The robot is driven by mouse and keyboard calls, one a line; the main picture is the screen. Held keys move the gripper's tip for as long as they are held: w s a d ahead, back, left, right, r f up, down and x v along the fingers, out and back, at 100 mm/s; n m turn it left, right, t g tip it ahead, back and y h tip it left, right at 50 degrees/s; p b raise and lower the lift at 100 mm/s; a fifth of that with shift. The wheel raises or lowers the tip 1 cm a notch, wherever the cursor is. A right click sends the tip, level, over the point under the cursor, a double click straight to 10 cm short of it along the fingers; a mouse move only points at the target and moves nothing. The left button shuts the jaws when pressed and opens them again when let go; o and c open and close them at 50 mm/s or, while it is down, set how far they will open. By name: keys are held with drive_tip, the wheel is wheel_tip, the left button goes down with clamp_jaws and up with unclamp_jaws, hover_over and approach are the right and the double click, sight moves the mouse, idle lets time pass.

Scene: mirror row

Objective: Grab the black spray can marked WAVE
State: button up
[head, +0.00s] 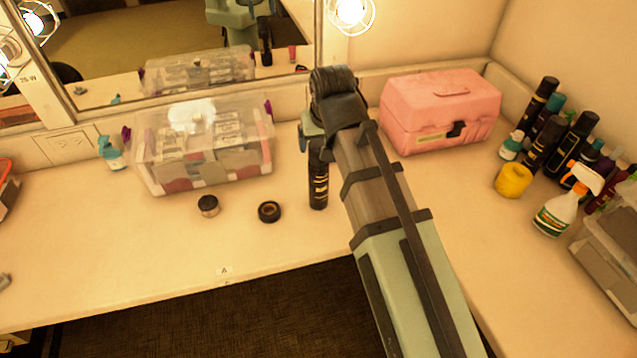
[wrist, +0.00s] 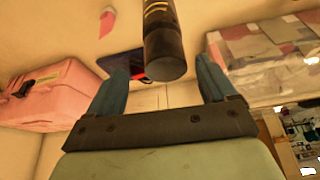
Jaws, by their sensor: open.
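A black spray can (head: 318,185) with gold markings stands upright on the counter, left of my forearm in the head view. Its lettering is too small to read as WAVE. My gripper (head: 313,132) is at the can's upper end, and my wrist partly covers it. In the wrist view, which looks inverted, the can's dark end (wrist: 166,45) shows between the two blue fingers of my open gripper (wrist: 163,68). Gaps show on both sides of the can, and neither finger visibly touches it.
A clear bin (head: 160,178) stands left of the can, and a pink case (head: 440,105) stands right. A small jar (head: 208,206) and a black ring (head: 269,212) lie nearby. Several bottles, a yellow roll (head: 513,180) and a spray bottle (head: 556,214) crowd the right. A mirror (head: 150,45) is behind.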

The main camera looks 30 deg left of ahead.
sight(318, 177)
drive_tip(key=shift+a+x, duration=0.15)
drive_tip(key=shift+x, duration=1.2)
drive_tip(key=shift+a+x, duration=0.15)
drive_tip(key=shift+x, duration=1.15)
drive_tip(key=shift+s, duration=0.15)
drive_tip(key=shift+c, duration=0.4)
clamp_jaws()
